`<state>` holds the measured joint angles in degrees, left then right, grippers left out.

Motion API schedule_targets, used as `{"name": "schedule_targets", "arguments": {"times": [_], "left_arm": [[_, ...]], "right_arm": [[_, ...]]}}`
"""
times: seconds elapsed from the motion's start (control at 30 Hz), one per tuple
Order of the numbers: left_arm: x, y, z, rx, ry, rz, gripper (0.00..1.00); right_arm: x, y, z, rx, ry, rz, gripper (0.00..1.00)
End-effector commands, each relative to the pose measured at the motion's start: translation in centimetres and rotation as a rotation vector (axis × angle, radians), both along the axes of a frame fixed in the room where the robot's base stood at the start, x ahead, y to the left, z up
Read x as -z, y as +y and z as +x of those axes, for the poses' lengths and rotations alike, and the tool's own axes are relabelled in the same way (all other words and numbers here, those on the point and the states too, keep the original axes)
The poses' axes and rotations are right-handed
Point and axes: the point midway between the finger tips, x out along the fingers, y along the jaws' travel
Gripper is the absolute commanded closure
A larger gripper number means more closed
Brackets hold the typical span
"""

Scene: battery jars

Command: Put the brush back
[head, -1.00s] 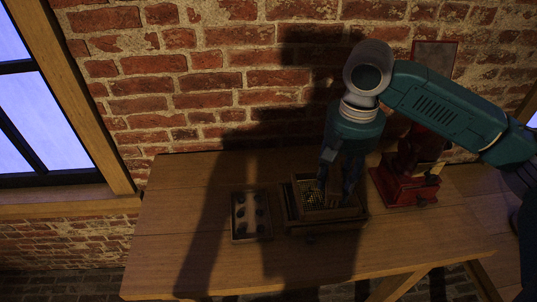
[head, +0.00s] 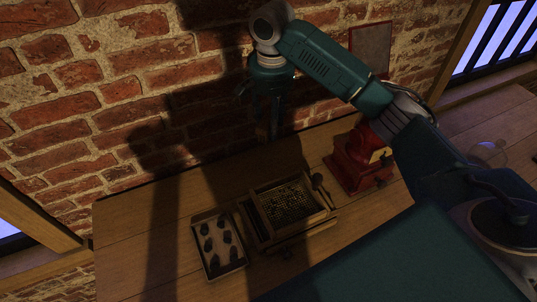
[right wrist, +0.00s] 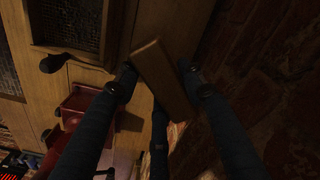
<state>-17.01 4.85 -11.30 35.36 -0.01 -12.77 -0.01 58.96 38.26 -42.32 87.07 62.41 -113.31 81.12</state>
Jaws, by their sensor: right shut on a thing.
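The brush shows in the right wrist view as a plain wooden block (right wrist: 163,78) between my right gripper's fingers (right wrist: 165,82). It lies slanted there; its bristles cannot be made out. In the head view my right gripper (head: 274,120) points down in front of the brick wall, above the table's back edge and behind the wooden box, clear of it. It is shut on the brush, which is too dark to make out in that view. The wooden box (head: 262,236) has a meshed, gridded inside. My left gripper is not in view.
A tray (head: 214,272) with several dark pieces lies left of the box. A red grinder-like device (head: 352,165) stands right of it. A dark spoon-like thing (head: 318,181) is at the box's right edge. The table (head: 140,225) is bare at the left.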

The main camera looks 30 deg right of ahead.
Motion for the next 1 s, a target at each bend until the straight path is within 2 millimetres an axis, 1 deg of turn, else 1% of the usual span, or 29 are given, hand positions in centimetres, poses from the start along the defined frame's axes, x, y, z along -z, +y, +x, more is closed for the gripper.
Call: {"name": "schedule_targets", "arguments": {"times": [0.03, 0.1, 0.17, 0.2, 0.27, 0.33, 0.43, 0.5, 0.53, 0.67, 0.8, 0.9, 1.0], "left_arm": [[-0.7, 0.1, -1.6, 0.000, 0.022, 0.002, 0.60], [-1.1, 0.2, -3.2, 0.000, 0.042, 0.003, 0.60], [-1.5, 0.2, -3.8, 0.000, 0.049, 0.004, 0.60], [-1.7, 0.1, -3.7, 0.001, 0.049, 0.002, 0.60], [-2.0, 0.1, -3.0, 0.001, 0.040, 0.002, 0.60], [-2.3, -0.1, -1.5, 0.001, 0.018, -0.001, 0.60], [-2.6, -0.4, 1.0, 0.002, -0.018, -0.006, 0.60], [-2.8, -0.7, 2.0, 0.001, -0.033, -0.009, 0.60], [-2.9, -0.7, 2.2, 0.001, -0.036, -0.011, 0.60], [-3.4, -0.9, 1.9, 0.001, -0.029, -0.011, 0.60], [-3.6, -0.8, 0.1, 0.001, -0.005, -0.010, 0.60], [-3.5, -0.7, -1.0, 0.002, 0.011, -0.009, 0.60], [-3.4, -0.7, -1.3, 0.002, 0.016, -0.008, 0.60]], "right_arm": [[1.1, 0.0, -0.1, 0.001, 0.005, 0.000, 0.85], [3.0, -0.1, -0.1, 0.000, 0.004, -0.001, 0.85], [4.5, -0.1, -0.1, 0.000, 0.004, 0.000, 0.85], [5.5, -0.1, -0.1, -0.001, 0.004, -0.001, 0.85], [6.8, 0.0, 0.0, 0.001, 0.001, 0.000, 0.85], [8.1, 0.0, 0.0, -0.001, 0.001, -0.001, 0.85], [9.1, 0.0, 0.1, -0.001, -0.001, 0.001, 0.85], [9.6, 0.0, 0.1, -0.002, -0.001, 0.001, 0.85], [9.9, 0.0, 0.1, -0.002, -0.001, 0.001, 0.85], [11.8, 0.0, 0.0, -0.001, 0.001, -0.001, 0.85], [13.5, 0.0, 0.1, 0.000, -0.001, -0.001, 0.85], [13.9, 0.0, 0.1, -0.002, -0.003, 0.000, 0.85], [13.9, 0.0, 0.1, -0.002, -0.004, 0.000, 0.85]]}}
